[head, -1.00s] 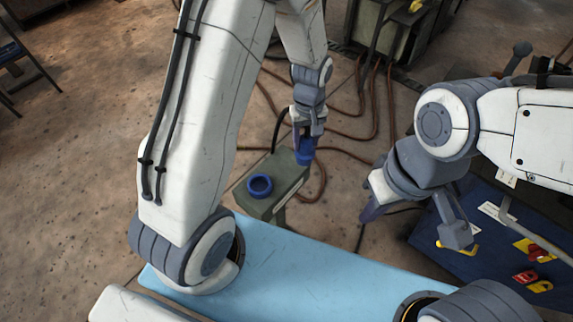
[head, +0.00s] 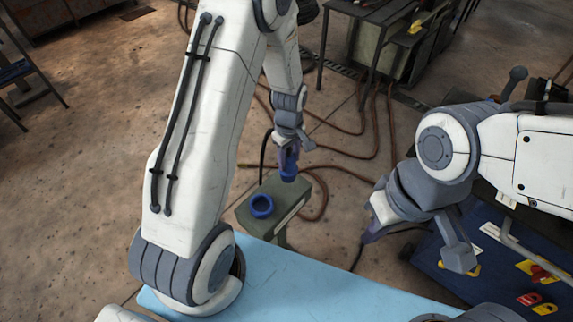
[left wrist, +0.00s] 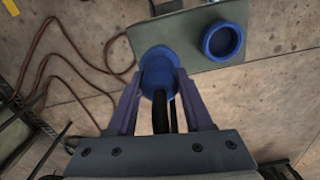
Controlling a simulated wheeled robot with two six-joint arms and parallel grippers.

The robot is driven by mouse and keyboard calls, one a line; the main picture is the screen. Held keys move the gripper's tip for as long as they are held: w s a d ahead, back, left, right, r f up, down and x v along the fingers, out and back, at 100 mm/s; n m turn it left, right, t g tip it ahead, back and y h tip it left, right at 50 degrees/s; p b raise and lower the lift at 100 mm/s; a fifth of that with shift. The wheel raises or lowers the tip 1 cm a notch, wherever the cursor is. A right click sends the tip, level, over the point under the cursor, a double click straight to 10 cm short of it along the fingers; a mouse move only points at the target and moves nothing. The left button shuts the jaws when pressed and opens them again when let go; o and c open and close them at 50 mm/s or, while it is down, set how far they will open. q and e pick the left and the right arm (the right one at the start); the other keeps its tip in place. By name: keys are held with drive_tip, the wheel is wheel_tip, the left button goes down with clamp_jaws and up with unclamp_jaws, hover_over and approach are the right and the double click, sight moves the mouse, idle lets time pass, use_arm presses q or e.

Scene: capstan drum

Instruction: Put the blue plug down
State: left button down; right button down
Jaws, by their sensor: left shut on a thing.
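The blue plug (head: 288,168) is in my left gripper (head: 288,152), at the right edge of a small grey-green box-topped stand. In the left wrist view, the two fingers of my left gripper (left wrist: 157,88) are shut on the plug (left wrist: 157,62), with a dark cable running back from it between the fingers. The plug overlaps the stand's near edge in that view; I cannot tell whether it touches the stand. A blue ring-shaped socket (head: 262,206) sits on the stand (head: 293,207), and also shows in the left wrist view (left wrist: 222,41). My right gripper (head: 372,228) points down-left, its fingertips partly hidden.
A light blue surface (head: 300,285) lies in front of the stand. A dark blue panel (head: 490,285) with yellow and red parts is at the right, under my right arm. Brown hoses (head: 345,150) run over the floor behind the stand. A metal bench (head: 385,40) stands at the back.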

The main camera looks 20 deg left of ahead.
sight(287, 167)
use_arm(q)
drive_tip(key=shift+a+f, duration=0.2)
drive_tip(key=shift+a, duration=0.15)
drive_tip(key=shift+f, duration=0.3)
wheel_tip(287, 167, down, 3)
drive_tip(key=shift+f+p, duration=0.1)
drive_tip(key=shift+p, duration=0.3)
drive_tip(key=shift+f, duration=0.15)
drive_tip(key=shift+c, duration=1.5)
unclamp_jaws()
drive_tip(key=shift+f, duration=0.15)
